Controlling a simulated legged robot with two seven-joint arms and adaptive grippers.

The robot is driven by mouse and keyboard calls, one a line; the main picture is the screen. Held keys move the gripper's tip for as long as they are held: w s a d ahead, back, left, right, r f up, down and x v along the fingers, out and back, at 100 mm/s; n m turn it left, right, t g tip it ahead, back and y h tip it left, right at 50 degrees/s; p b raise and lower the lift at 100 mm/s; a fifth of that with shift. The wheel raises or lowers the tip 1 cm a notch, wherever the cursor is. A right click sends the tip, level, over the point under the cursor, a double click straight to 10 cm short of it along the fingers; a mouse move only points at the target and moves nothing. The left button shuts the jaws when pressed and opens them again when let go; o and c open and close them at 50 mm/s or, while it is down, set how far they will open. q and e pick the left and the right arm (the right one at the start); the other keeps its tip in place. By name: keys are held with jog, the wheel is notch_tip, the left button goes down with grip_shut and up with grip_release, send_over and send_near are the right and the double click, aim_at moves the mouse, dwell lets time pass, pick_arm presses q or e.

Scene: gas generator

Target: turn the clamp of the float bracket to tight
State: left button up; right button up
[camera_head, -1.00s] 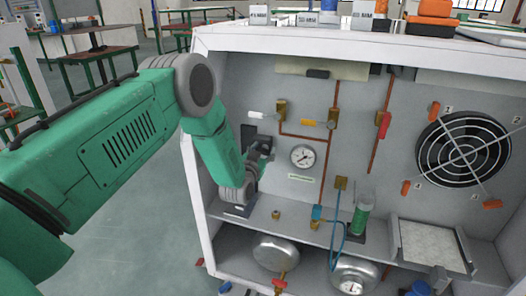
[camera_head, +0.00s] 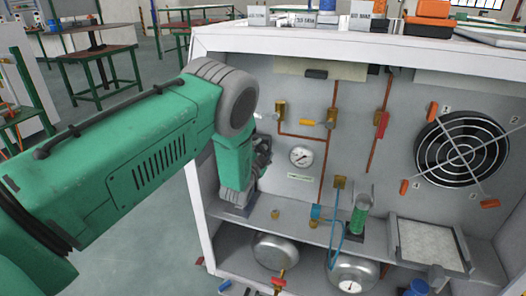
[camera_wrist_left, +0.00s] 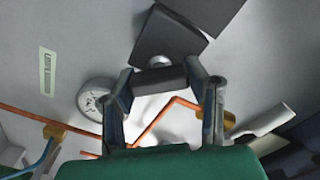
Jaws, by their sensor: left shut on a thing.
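My left gripper (camera_head: 262,158) is at the left part of the cabinet's back wall, largely covered by my own arm in the head view. In the left wrist view the gripper's (camera_wrist_left: 160,80) two fingers close on a short dark grey bar, which seems to be the clamp (camera_wrist_left: 158,79) of the float bracket. The dark plates of the bracket (camera_wrist_left: 168,36) show just beyond it, against the grey wall. In the head view the bracket is hidden behind my arm. Whether the clamp is loose or tight cannot be told. My right gripper is in neither view.
Right of the gripper are a round gauge (camera_head: 301,156), copper pipes (camera_head: 326,160) and a yellow-handled valve (camera_head: 309,122). A green cylinder (camera_head: 359,217) stands on the shelf (camera_head: 290,228). The fan (camera_head: 461,149) is at the far right.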

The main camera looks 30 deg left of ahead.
pick_arm(q)
jog(key=m, duration=0.3)
jog(key=shift+d+f+m+b, duration=0.2)
jog(key=shift+f+m+b, duration=0.1)
jog(key=shift+m+b, duration=0.1)
jog(key=shift+s+f+m+b, duration=0.15)
jog(key=shift+m+b, duration=0.25)
jog(key=shift+m, duration=0.7)
jog(key=shift+w+f+m+b, duration=0.1)
jog(key=shift+m+b, duration=0.3)
jog(key=shift+m, duration=0.7)
jog(key=o, duration=1.2)
jog(key=shift+d, duration=0.1)
jog(key=shift+r, duration=0.1)
jog(key=shift+r, duration=0.1)
jog(key=shift+s, duration=0.15)
jog(key=v, duration=1.1)
jog(key=shift+s, duration=0.3)
